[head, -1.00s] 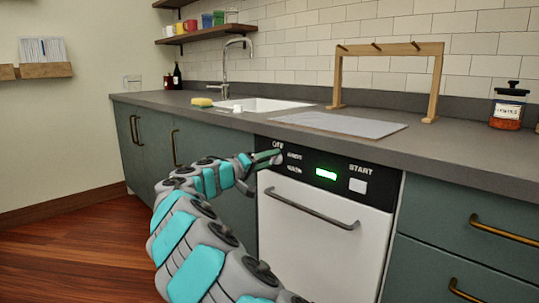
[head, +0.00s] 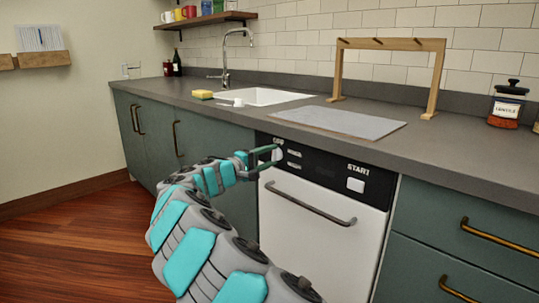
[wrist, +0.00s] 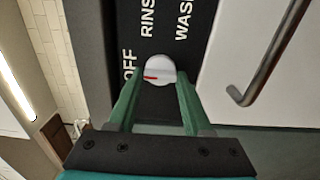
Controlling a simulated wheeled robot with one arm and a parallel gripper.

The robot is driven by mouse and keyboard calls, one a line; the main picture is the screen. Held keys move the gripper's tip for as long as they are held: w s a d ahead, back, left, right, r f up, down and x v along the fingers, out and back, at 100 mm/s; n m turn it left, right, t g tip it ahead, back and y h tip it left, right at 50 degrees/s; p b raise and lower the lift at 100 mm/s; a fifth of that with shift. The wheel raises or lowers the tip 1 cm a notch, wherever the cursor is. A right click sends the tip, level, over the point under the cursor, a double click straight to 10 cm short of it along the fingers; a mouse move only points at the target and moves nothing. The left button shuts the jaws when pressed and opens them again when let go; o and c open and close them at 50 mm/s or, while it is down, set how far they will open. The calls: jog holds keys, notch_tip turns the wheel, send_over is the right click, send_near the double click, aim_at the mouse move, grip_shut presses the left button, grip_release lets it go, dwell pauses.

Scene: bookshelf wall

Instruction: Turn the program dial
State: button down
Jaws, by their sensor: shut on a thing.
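The program dial (wrist: 160,68) is a small round white knob with a red mark on the dishwasher's black panel. In the wrist view its red mark points left, toward the OFF label (wrist: 128,66); the RINSE and WASH labels stand above it. My gripper (wrist: 159,78) has its two green fingers on either side of the dial and is shut on it. In the head view my gripper (head: 274,156) reaches the left end of the panel and partly hides the dial. The white dishwasher (head: 310,245) is closed, and its panel display is dark.
A white START button (head: 355,185) sits at the panel's right. The dishwasher's bar handle (head: 310,205) juts out below the panel. The grey counter (head: 440,155) overhangs above, bearing a mat (head: 340,122), a wooden rack (head: 436,80) and a jar (head: 506,105).

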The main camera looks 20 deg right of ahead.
dwell(0.4)
jog(key=shift+c, duration=1.6)
grip_release()
jog(key=v, duration=0.8)
jog(key=shift+b, duration=0.4)
jog(key=shift+d+r, duration=0.1)
